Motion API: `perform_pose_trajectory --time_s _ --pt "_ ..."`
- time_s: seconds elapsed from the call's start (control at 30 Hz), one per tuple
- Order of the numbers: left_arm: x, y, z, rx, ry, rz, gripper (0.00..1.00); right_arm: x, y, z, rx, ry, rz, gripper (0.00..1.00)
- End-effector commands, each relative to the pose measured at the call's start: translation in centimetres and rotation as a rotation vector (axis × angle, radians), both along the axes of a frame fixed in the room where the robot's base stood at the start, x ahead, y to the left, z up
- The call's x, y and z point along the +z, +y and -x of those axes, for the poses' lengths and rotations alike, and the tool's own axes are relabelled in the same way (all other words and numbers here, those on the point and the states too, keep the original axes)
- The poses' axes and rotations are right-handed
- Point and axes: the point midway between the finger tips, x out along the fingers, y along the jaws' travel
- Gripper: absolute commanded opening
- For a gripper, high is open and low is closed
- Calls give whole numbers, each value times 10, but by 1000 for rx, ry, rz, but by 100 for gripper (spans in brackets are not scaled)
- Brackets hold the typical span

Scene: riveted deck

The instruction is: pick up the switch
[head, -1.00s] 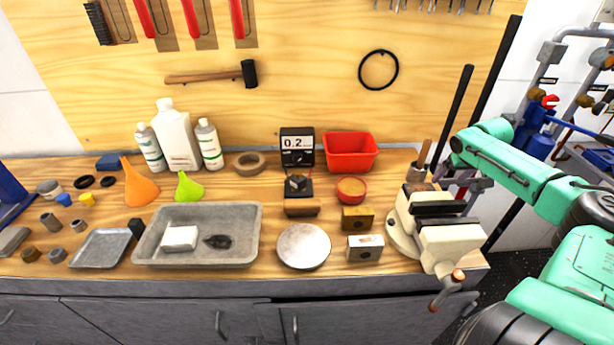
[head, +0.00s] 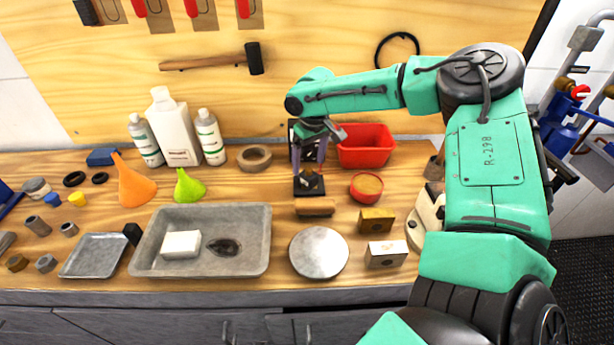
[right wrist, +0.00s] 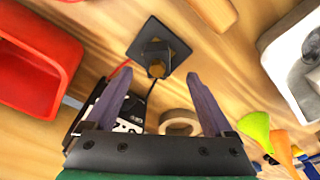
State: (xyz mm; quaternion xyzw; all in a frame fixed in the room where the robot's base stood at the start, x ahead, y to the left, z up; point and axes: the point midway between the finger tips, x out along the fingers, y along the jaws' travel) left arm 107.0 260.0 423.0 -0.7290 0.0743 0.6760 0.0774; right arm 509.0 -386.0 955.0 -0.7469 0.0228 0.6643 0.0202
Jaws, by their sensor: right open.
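My left gripper is not in view.
The meter (right wrist: 128,122) is close behind the fingers. A red bin (head: 366,150) and a red tin (head: 366,187) stand to the right. A wooden block (head: 314,207) lies in front, a tape roll (head: 254,157) to the left. A metal tray (head: 200,267) sits front left.

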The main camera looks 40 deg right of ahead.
Motion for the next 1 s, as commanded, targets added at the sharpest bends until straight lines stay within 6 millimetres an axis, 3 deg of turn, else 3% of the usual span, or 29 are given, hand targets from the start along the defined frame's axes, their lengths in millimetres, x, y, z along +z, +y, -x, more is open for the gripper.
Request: perform_pose_trajectory --time_s 0.1,0.2,0.43,0.47,0.67,1.0 --pt "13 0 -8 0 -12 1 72 -20 -3 -4 1 6 3 87" --pt "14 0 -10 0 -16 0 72 -37 -3 -7 1 3 3 87" --pt "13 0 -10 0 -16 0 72 -42 -3 -8 0 -1 1 87" --pt "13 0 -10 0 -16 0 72 -42 -3 -8 0 -1 1 79" --pt "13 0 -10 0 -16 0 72 -41 -3 -8 0 -1 1 3" --pt "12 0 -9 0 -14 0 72 -39 -3 -8 0 -3 1 0"
